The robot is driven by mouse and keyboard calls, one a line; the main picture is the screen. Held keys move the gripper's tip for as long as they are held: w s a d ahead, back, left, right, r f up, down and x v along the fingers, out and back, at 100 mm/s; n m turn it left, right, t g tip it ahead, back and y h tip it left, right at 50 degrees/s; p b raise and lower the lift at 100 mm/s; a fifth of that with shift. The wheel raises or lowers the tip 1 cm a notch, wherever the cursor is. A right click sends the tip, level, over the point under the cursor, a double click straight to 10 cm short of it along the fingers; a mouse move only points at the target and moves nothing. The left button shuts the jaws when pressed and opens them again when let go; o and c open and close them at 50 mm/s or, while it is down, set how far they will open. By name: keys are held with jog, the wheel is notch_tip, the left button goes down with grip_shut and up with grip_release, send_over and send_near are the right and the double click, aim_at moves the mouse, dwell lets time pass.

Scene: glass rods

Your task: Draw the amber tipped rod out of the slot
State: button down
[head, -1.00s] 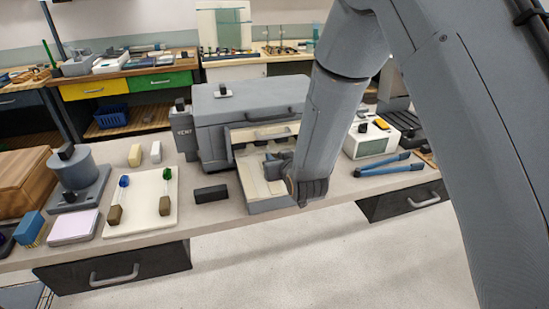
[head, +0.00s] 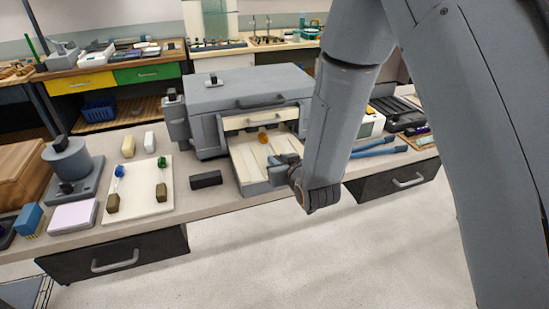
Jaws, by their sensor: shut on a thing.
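The amber tip (head: 263,137) of the rod shows just in front of the slot (head: 257,122) of the grey box-shaped oven (head: 245,95). It is above the pale shelf (head: 250,170) that juts from the oven's front. My gripper (head: 281,165) is over the right part of the shelf, nearer to me than the tip. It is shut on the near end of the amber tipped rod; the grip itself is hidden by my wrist. Two other rods, one blue tipped (head: 119,171) and one green tipped (head: 162,163), lie on a cream board (head: 140,200) at left.
A dark block (head: 206,180) lies between the board and the shelf. Blue-handled pliers (head: 375,148) and a white device (head: 372,122) are right of my wrist. A grey stand (head: 72,170) is at left. The floor in front of the bench is clear.

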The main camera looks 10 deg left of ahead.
jog(key=shift+s, duration=0.25)
jog(key=c, duration=1.5)
grip_release()
jog(key=shift+o, duration=0.2)
jog(key=b+v, duration=0.2)
jog(key=v, duration=0.5)
jog(key=shift+s+d+r, duration=0.15)
jog(key=shift+s+d, duration=0.05)
jog(key=shift+s, duration=0.15)
jog(key=d+f+m+g+h, duration=0.2)
jog(key=d+h, duration=0.1)
jog(key=d, duration=0.7)
jog(key=s+d+r+m+g+h, duration=0.1)
jog(key=s+d+m+g+h, duration=0.1)
jog(key=s+d+g, duration=0.2)
jog(key=s+d+r+m+g+h, duration=0.1)
jog(key=s+d+g, duration=0.3)
jog(key=s+d, duration=0.6)
jog(key=d+m+h, duration=0.1)
jog(key=d, duration=0.3)
jog(key=shift+d, duration=0.35)
